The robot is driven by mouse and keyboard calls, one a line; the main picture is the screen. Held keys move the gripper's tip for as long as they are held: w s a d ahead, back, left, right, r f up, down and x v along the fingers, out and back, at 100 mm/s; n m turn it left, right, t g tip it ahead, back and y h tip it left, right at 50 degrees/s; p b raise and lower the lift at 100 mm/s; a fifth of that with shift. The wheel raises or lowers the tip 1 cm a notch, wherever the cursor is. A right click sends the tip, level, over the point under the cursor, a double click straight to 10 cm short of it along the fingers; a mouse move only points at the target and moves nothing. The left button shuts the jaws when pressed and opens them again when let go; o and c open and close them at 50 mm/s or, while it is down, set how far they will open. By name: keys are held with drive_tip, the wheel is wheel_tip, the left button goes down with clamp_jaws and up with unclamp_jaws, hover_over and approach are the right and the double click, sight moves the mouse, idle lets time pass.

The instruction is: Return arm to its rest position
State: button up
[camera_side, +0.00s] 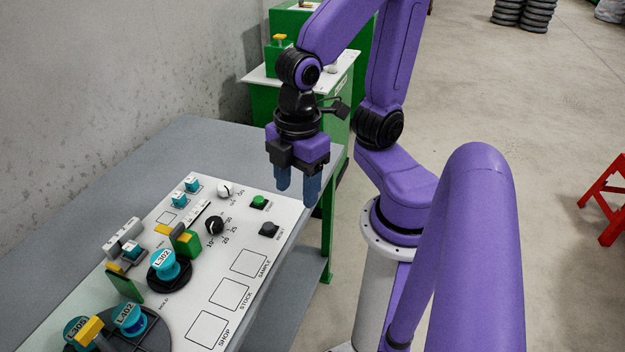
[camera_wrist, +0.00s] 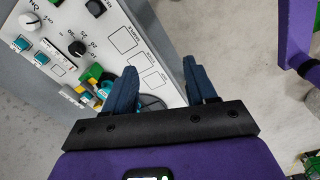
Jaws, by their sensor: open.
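My gripper (camera_side: 298,187) hangs above the far right corner of the white panel in the side view, its two blue fingers apart and nothing between them. In the wrist view the fingers of my gripper (camera_wrist: 160,85) are also spread and empty, over the panel's edge and the floor. The white panel (camera_side: 262,232) lies on the grey table (camera_side: 190,140). It carries knobs, buttons and outlined squares. A teal spool marked L301 (camera_side: 163,265) sits on a dark round base on the panel. No blue cable can be made out clearly.
More teal spools (camera_side: 130,318) stand at the panel's near left. A green cabinet (camera_side: 262,95) stands behind the table by the wall. A red stool (camera_side: 607,200) is at the far right. The floor on the right is mostly clear.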

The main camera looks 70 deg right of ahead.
drive_tip(key=shift+s+d+m, duration=0.35)
drive_tip(key=shift+s+d, duration=0.05)
drive_tip(key=shift+s, duration=0.2)
drive_tip(key=shift+s+d+m, duration=0.35)
drive_tip(key=shift+s+d, duration=0.05)
drive_tip(key=shift+s, duration=0.15)
